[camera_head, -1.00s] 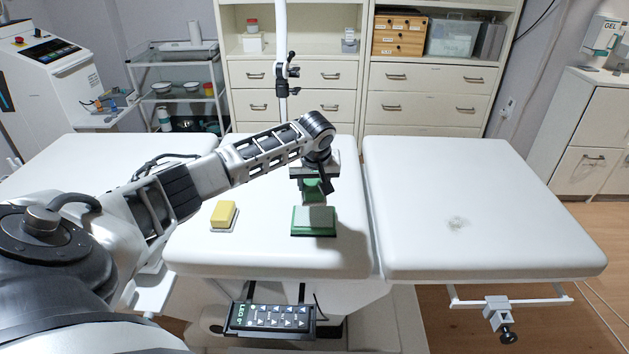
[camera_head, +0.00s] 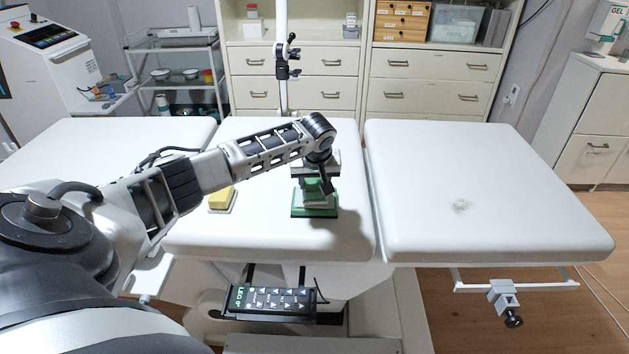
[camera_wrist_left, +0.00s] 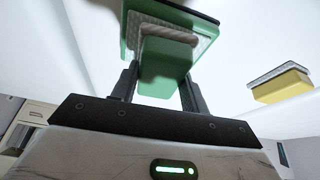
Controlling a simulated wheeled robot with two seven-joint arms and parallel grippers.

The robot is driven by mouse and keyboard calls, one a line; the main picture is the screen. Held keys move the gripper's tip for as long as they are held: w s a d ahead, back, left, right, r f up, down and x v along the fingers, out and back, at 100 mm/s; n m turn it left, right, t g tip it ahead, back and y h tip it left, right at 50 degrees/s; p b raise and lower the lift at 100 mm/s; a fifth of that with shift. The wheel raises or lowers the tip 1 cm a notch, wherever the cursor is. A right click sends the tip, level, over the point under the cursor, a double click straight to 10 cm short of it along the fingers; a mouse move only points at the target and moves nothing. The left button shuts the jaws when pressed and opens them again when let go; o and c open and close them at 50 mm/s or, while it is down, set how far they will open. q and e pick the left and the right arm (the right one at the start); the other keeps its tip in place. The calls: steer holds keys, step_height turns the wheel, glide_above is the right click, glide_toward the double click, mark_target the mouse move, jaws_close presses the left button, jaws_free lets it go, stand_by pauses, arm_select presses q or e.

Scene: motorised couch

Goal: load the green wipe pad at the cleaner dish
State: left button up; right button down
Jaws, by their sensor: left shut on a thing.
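My left gripper (camera_head: 318,180) is shut on the green wipe pad (camera_head: 313,188), right over the cleaner dish (camera_head: 300,212). The dish is a green tray with a pale inside, lying on the couch's middle section. In the left wrist view, the pad's green handle (camera_wrist_left: 162,70) sits between the fingers, its pale underside towards the dish (camera_wrist_left: 130,30). The pad is at or just above the dish; I cannot tell whether they touch. My arm hides part of the pad. My right gripper is not in view.
A yellow pad (camera_head: 221,198) lies left of the dish on the couch; it also shows in the left wrist view (camera_wrist_left: 283,88). A grey smudge (camera_head: 461,206) marks the right couch section (camera_head: 490,170). A hand control (camera_head: 270,301) hangs at the front edge.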

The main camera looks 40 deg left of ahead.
mark_target(315, 182)
arm_select(q)
steer(key=shift+f, duration=0.5)
stand_by(0.8)
steer(key=shift+f, duration=0.15)
stand_by(2.0)
steer(key=shift+s+p, duration=0.1)
steer(key=shift+p, duration=0.2)
step_height(315, 182, up, 3)
steer(key=p, duration=0.3)
steer(key=shift+r, duration=2.1)
